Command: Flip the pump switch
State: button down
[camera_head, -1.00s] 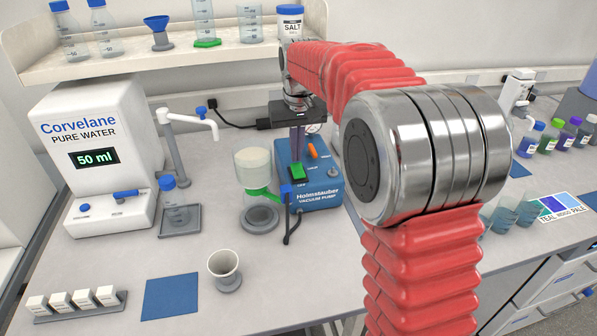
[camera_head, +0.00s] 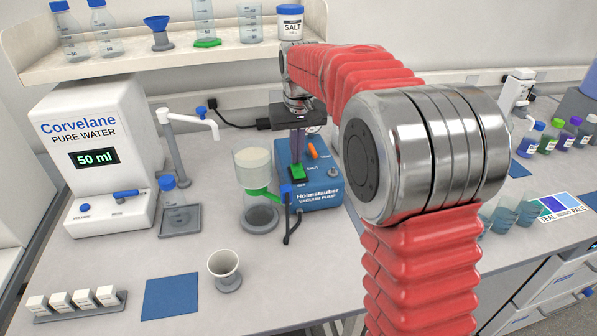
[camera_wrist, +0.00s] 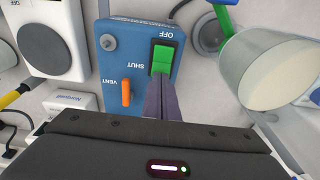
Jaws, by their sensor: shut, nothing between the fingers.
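The blue vacuum pump (camera_head: 322,186) stands on the bench in the middle of the head view, and its top also shows in the wrist view (camera_wrist: 120,60). The green pump switch (camera_head: 297,171) is on its top; in the wrist view the switch (camera_wrist: 162,58) sits beside the word OFF. My gripper (camera_head: 297,153) is shut and empty, pointing down over the pump. In the wrist view its fingertips (camera_wrist: 158,82) are at the edge of the switch nearest them; I cannot tell whether they touch it. An orange vent lever (camera_wrist: 126,92) is beside the switch.
A filter flask with a funnel (camera_head: 254,168) stands close left of the pump, with a green part between. A water dispenser (camera_head: 95,150), a cup (camera_head: 223,265) and a blue mat (camera_head: 171,296) are further left. A shelf (camera_head: 130,64) hangs behind.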

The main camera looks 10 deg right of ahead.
jog(key=shift+f, duration=0.55)
dwell(0.5)
notch_tip(320, 180, up, 7)
dwell(1.3)
